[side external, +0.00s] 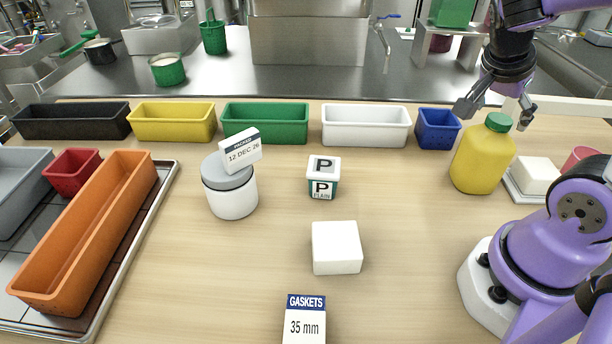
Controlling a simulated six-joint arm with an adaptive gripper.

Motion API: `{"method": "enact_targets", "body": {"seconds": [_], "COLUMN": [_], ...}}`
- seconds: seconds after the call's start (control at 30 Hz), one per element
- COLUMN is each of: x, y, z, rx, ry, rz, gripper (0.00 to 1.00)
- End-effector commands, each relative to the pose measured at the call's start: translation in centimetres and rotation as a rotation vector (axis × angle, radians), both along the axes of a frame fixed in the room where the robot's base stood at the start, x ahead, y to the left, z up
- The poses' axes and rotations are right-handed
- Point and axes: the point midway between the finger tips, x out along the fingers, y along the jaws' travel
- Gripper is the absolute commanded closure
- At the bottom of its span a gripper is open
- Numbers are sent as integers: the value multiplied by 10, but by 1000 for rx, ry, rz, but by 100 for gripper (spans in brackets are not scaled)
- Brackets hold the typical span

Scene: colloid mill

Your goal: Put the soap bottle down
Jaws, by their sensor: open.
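The soap bottle (482,158) is yellow with a green cap. It stands upright on the wooden table at the right, just behind my purple arm base. My gripper (496,112) is above the bottle, with its fingers spread to either side of the cap's upper area. It is open and holds nothing. In this view I cannot tell whether a finger touches the cap.
A white block on a tray (534,178) and a pink cup (578,158) are close right of the bottle. A blue bin (437,129) and white bin (366,126) stand behind left. A white cube (336,247) lies mid-table. Table between cube and bottle is clear.

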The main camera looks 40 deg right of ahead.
Motion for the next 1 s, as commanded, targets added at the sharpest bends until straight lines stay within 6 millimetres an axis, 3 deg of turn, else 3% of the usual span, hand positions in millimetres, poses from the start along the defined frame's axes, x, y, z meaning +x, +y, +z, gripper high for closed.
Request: {"method": "enact_targets", "body": {"seconds": [0.2, 0.47, 0.57, 0.63, 0.8, 0.9, 1.0], "x": [4, 8, 20, 33, 51, 51, 49], "y": [22, 34, 45, 61, 118, 148, 167], "z": [34, 50, 46, 41, 33, 30, 30], "rx": [3, 16, 55, 82, 89, 67, 47], "ry": [-8, 2, 16, 28, 39, 37, 32], "rz": [7, 71, 312, 574, 1222, 1494, 1648], "gripper": [18, 18, 18, 18, 18, 18, 18]}}
